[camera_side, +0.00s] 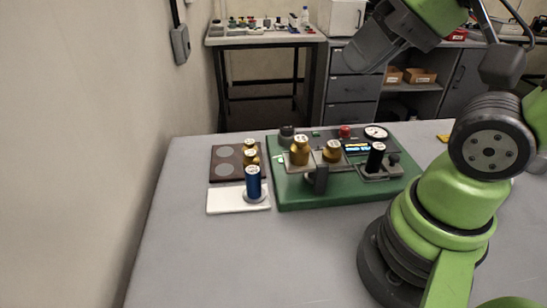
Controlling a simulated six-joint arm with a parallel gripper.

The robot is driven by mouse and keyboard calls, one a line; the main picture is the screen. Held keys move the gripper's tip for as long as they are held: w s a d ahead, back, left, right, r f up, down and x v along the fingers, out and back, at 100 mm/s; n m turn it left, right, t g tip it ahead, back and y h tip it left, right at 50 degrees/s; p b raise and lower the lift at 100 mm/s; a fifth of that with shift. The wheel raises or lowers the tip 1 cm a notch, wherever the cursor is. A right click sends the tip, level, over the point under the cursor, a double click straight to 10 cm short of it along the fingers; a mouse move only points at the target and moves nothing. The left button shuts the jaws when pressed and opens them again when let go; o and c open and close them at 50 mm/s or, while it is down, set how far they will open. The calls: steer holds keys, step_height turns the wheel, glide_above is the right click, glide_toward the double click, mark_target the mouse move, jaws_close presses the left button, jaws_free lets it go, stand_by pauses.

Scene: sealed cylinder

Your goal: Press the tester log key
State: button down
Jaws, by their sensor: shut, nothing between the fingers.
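The tester is a green panel (290,197) on the grey table, with a round dial gauge (376,132), a small lit display (356,147), a red button (346,131) and black knobs. I cannot tell which part is the log key. Brass cylinders (300,151) (332,152) and a black cylinder (376,157) stand upright on it. A blue cylinder (253,182) stands on a white pad (224,200) left of the panel. My gripper (362,57) is shut and empty, high above the panel's rear right side and apart from it.
A dark brown tray (226,160) with pale round spots and brass cylinders (250,157) lies left of the panel. The table (220,260) is clear in front. A bench with small items (265,35) and grey drawers (352,95) stand behind.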

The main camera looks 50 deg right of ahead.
steer(key=w+d+f+m+g+y, duration=0.1)
steer(key=w+d+m+g, duration=0.15)
steer(key=w+m, duration=0.4)
steer(key=m+t+y, duration=0.1)
steer(key=m+t, duration=0.3)
steer(key=m, duration=0.7)
glide_above(317, 134)
step_height(317, 134, down, 16)
steer(key=shift+r, duration=0.25)
steer(key=shift+g, duration=0.25)
steer(key=shift+f, duration=4.4)
steer(key=shift+f, duration=0.4)
